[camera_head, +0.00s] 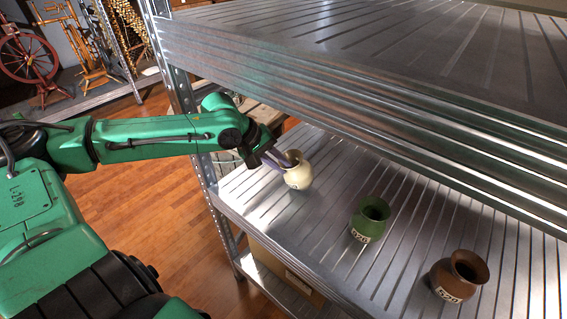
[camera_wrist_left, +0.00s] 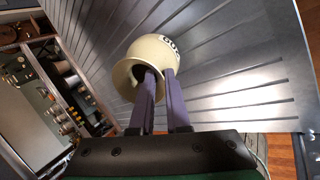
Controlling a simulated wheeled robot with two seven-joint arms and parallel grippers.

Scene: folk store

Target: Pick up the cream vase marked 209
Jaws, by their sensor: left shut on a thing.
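The cream vase (camera_head: 299,175) is at the left end of the metal shelf in the head view, with a dark mark low on its side too small to read. My left gripper (camera_head: 284,160) is shut on its rim. In the left wrist view one purple finger of the gripper (camera_wrist_left: 160,78) goes into the mouth of the vase (camera_wrist_left: 148,52) and the other lies outside its wall. Part of a dark-on-white label shows on the vase there. I cannot tell whether the vase touches the shelf. My right gripper is not in view.
A green vase (camera_head: 371,219) and a brown vase (camera_head: 462,275) stand on the same ribbed shelf (camera_head: 330,245), to the right. An upper shelf (camera_head: 400,110) hangs close above. A metal upright (camera_head: 183,95) stands at the left. A box (camera_head: 285,270) sits below.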

